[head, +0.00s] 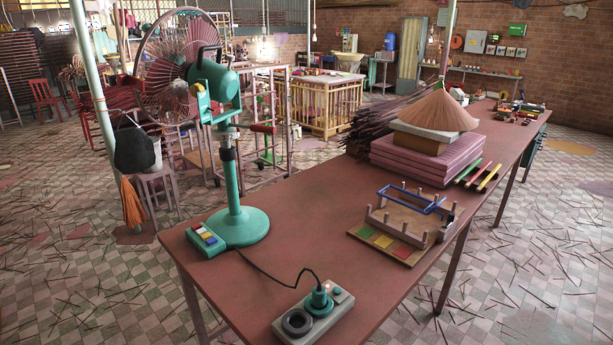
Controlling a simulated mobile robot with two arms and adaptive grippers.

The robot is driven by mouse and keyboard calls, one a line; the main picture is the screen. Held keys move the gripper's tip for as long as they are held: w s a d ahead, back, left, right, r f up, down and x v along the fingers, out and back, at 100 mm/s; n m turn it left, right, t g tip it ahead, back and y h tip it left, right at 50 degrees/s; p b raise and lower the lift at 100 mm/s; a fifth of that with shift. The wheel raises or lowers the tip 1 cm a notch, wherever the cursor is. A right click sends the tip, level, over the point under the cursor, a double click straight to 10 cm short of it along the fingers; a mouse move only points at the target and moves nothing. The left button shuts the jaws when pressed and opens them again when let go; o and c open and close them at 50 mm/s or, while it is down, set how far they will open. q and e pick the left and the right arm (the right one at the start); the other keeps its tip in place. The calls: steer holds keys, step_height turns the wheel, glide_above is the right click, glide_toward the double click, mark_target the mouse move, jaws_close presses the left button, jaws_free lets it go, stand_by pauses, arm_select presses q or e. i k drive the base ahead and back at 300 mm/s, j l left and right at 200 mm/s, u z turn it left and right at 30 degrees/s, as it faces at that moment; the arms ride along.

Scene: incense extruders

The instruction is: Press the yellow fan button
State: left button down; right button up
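A green pedestal fan (240,222) stands on the near left of the red-brown table, with its caged head facing left. At its foot is a green control box (207,247) with a short row of small coloured buttons. The yellow button (206,235) is among them, close beside the others; the buttons are small in this view. Nothing covers the box. Neither of my grippers is in view.
The table (310,235) also bears a grey socket block (343,301) with the fan's plug and black cord, a wooden pegged frame (407,215), and stacked pink slabs (425,160) under a cone of incense. Bare tabletop lies right of the box.

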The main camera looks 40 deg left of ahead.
mark_target(205, 236)
steer(key=u, duration=1.85)
